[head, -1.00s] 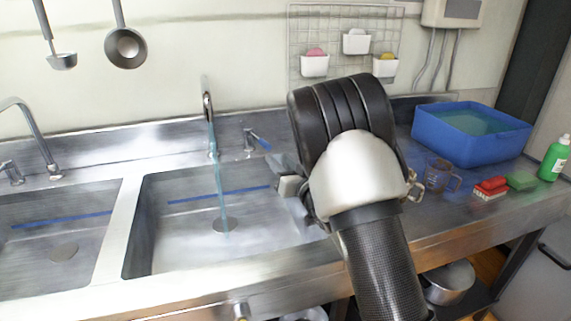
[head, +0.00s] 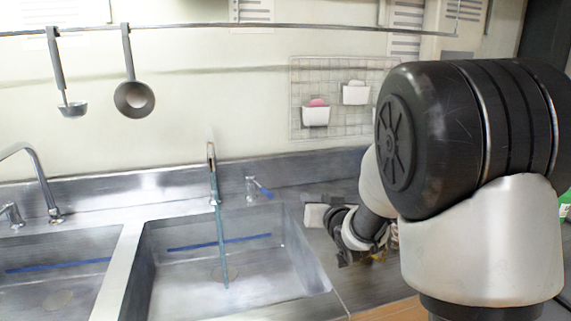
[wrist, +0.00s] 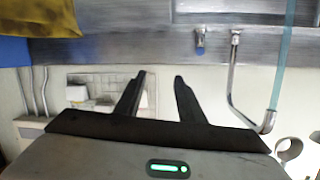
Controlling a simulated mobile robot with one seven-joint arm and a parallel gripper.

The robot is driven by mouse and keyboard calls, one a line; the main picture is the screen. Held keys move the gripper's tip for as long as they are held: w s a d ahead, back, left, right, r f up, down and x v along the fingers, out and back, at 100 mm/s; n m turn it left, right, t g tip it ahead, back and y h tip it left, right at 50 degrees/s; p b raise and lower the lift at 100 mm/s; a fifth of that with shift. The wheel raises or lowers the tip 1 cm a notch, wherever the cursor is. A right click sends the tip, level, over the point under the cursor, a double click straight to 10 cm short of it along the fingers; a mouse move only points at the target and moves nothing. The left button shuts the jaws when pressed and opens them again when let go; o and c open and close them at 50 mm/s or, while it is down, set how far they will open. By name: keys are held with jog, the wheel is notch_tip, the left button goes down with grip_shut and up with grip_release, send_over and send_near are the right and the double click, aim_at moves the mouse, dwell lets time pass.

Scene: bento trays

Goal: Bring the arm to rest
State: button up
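My gripper (wrist: 160,77) shows in the wrist view with its two dark fingers apart and nothing between them. The wrist view is upside down and faces the wall and the back of the sink. In the head view my arm is folded at the right, its large dark joint close to the camera. The hand end is low behind the arm, over the counter just right of the basin. Its fingertips cannot be made out there.
Water runs from the tap (head: 211,165) into the right basin (head: 180,270). Two ladles (head: 133,98) hang from a rail. A wire rack (head: 340,125) with white cups is on the wall. A yellow item (wrist: 52,18) and a blue tub (wrist: 12,50) show in the wrist view.

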jog(key=s+d+r+m+g+h, duration=0.1)
jog(key=s+d+r+g+h, duration=0.15)
jog(key=s, duration=0.55)
jog(key=s+d+r+g+h, duration=0.15)
jog(key=s+d, duration=0.25)
jog(key=s, duration=0.4)
jog(key=s+f+g+y, duration=0.1)
jog(key=s+g, duration=0.4)
jog(key=s, duration=1.6)
notch_tip(320, 180, up, 22)
jog(key=p, duration=2.2)
jog(key=shift+s+a+g, duration=0.15)
jog(key=shift+a+g, duration=0.15)
jog(key=shift+a, duration=0.05)
jog(key=shift+r+p, duration=0.35)
jog(key=shift+p, duration=0.2)
jog(key=shift+c, duration=0.6)
jog(key=shift+d+f, duration=0.1)
jog(key=shift+d, duration=0.05)
